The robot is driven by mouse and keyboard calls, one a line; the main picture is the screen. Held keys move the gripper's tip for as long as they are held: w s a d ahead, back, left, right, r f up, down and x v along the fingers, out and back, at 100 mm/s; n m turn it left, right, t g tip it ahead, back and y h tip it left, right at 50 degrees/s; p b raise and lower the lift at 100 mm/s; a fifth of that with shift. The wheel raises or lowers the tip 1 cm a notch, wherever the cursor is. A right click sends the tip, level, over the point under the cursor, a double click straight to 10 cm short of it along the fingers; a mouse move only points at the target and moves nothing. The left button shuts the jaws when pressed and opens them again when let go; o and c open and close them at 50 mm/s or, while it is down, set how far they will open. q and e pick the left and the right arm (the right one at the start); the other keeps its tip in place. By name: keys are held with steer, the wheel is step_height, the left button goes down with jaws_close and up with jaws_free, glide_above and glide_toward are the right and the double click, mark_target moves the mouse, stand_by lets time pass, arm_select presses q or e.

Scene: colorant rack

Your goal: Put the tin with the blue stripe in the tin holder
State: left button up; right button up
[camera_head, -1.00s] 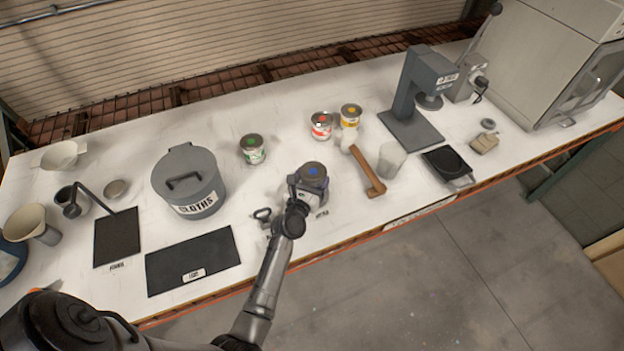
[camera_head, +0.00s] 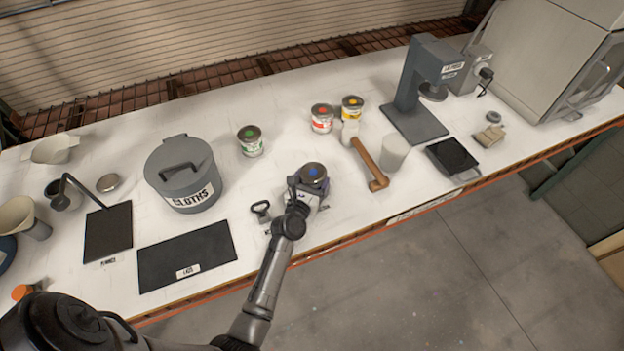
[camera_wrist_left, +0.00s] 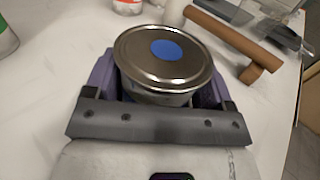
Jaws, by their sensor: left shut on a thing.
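The tin with a blue dot on its lid (camera_head: 313,173) is upright near the front edge of the table. My left gripper (camera_head: 305,196) is shut on it, with purple parts flanking the tin. In the left wrist view the tin's metal lid (camera_wrist_left: 165,56) fills the middle, between the purple sides (camera_wrist_left: 207,91). The lid and bar hide most of the tin's side, so a blue stripe is not clear. I cannot make out a separate tin holder, nor whether the tin's base touches anything. My right gripper is not in view.
Green (camera_head: 250,141), red (camera_head: 322,118) and yellow (camera_head: 352,108) tins stand behind. A brown-handled tool (camera_head: 370,165) and a pale cup (camera_head: 394,152) are to the right. The cloths bin (camera_head: 181,178), a dark mat (camera_head: 187,256) and a small black-handled item (camera_head: 261,210) are to the left.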

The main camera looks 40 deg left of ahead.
arm_select(q)
steer(key=shift+f, duration=0.1)
steer(key=o, duration=1.1)
steer(key=shift+r, duration=0.2)
steer(key=p+v, duration=0.1)
steer(key=v, duration=0.3)
steer(key=shift+f, duration=0.1)
steer(key=shift+v, duration=0.75)
